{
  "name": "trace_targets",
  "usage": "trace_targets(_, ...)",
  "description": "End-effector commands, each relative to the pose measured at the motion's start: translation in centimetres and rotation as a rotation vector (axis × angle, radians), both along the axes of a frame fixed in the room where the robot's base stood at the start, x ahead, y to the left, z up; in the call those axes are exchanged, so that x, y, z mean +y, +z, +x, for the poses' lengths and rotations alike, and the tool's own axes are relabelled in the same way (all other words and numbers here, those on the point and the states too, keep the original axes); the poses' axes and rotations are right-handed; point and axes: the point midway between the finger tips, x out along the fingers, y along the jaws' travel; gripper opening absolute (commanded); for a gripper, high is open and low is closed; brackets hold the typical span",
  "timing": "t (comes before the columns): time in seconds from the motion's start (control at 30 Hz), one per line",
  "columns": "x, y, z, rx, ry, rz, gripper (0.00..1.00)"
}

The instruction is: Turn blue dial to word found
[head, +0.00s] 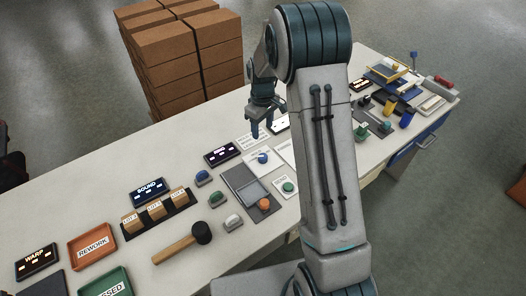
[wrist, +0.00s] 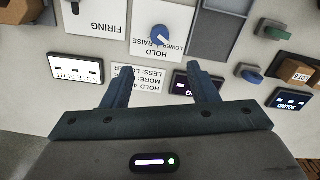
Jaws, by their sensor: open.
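The blue dial (head: 262,158) sits on a white card on the bench, to the right of a small lit display. In the wrist view the blue dial (wrist: 160,35) has a pale mark on it, and upside-down words "HOLD", "LOWER" and "RAISE" are printed on its card (wrist: 145,48). My gripper (head: 262,134) is open and empty above the bench, just behind the dial. In the wrist view my gripper (wrist: 159,70) has its two fingers spread, and the dial shows beyond the gap between them, apart from both.
A second blue control (head: 203,176) stands left of the grey tray (head: 243,182). A green knob (head: 289,187) and an orange knob (head: 264,204) are nearby. A mallet (head: 183,243) lies in front. Stacked brown boxes (head: 178,60) stand behind the bench.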

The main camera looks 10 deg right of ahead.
Motion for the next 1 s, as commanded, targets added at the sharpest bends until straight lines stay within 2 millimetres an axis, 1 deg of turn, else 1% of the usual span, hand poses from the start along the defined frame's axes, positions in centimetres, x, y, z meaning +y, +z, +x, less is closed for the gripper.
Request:
trace_targets(0.17,0.0,-1.6,0.1,0.006,0.006,-0.001,0.53)
trace_targets(0.27,0.0,-3.4,0.0,0.007,0.006,0.000,0.53)
trace_targets(0.5,0.0,-8.3,0.0,0.007,0.005,0.000,0.53)
trace_targets(0.7,0.0,-11.6,0.0,0.006,0.004,-0.001,0.53)
trace_targets(0.8,0.0,-12.7,0.1,0.004,0.003,0.000,0.53)
trace_targets(1.0,0.0,-13.9,0.1,0.003,0.004,-0.001,0.53)
